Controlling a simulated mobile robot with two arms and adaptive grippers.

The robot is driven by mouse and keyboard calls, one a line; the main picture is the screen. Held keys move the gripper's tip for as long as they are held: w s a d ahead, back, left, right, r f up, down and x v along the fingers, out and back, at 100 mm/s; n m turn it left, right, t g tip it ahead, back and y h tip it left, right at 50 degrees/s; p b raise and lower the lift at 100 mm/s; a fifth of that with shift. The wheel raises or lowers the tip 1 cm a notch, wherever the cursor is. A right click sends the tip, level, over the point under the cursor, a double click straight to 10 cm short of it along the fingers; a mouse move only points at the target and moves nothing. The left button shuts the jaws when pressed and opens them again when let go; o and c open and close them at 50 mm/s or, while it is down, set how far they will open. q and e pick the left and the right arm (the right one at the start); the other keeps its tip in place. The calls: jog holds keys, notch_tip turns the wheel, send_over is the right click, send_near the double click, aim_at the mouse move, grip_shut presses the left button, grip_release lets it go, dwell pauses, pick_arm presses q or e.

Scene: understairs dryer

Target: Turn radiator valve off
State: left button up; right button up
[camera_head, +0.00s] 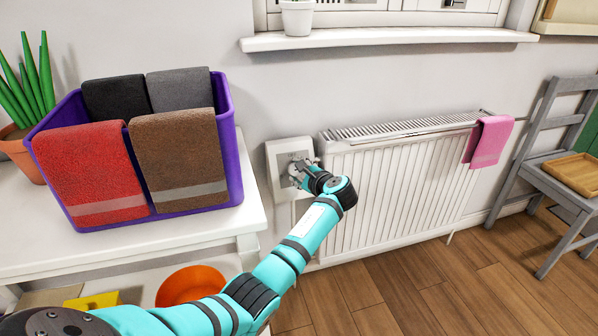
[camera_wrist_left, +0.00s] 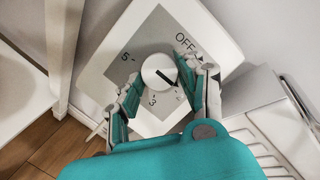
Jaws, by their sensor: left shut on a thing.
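The radiator valve is a white square plate with a grey dial face (camera_head: 277,158) on the wall, left of the white radiator (camera_head: 400,185). In the left wrist view the plate (camera_wrist_left: 112,72) shows "OFF" at upper right, "5" at left and "3" below. Its round white knob (camera_wrist_left: 158,68) has a black mark pointing to the lower right, away from "OFF". My left gripper (camera_head: 297,174) is at the dial, shut on the knob, with one finger on each side in the wrist view (camera_wrist_left: 157,82). The right finger hides part of the scale. My right gripper is not in view.
A purple crate (camera_head: 234,150) with folded towels stands on a white table (camera_head: 205,232) at left. An orange bowl (camera_head: 190,285) is below. A pink towel (camera_head: 488,142) hangs on the radiator. A windowsill (camera_head: 400,38) is above; a grey chair (camera_head: 545,125) stands right. Wooden floor is clear in front.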

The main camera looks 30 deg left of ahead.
pick_arm(q)
jog(key=n+g, duration=0.1)
jog(key=n, duration=0.3)
jog(key=shift+r+p, duration=0.1)
jog(key=shift+p, duration=0.25)
jog(key=n+g, duration=0.1)
jog(key=n, duration=0.2)
jog(key=shift+w+r+n+h+p, duration=0.1)
jog(key=shift+n+h+p, duration=0.2)
jog(key=shift+n+h, duration=0.1)
jog(key=n+h+p, duration=0.1)
jog(key=n, duration=0.5)
jog(key=shift+a+r+n+g+h+p, duration=0.1)
jog(key=shift+r+n+g+h+p, duration=0.05)
jog(key=shift+n+g+h+p, duration=0.25)
jog(key=shift+n, duration=0.3)
jog(key=shift+a+n+h+p, duration=0.1)
jog(key=shift+n+h+p, duration=0.25)
jog(key=shift+n, duration=0.75)
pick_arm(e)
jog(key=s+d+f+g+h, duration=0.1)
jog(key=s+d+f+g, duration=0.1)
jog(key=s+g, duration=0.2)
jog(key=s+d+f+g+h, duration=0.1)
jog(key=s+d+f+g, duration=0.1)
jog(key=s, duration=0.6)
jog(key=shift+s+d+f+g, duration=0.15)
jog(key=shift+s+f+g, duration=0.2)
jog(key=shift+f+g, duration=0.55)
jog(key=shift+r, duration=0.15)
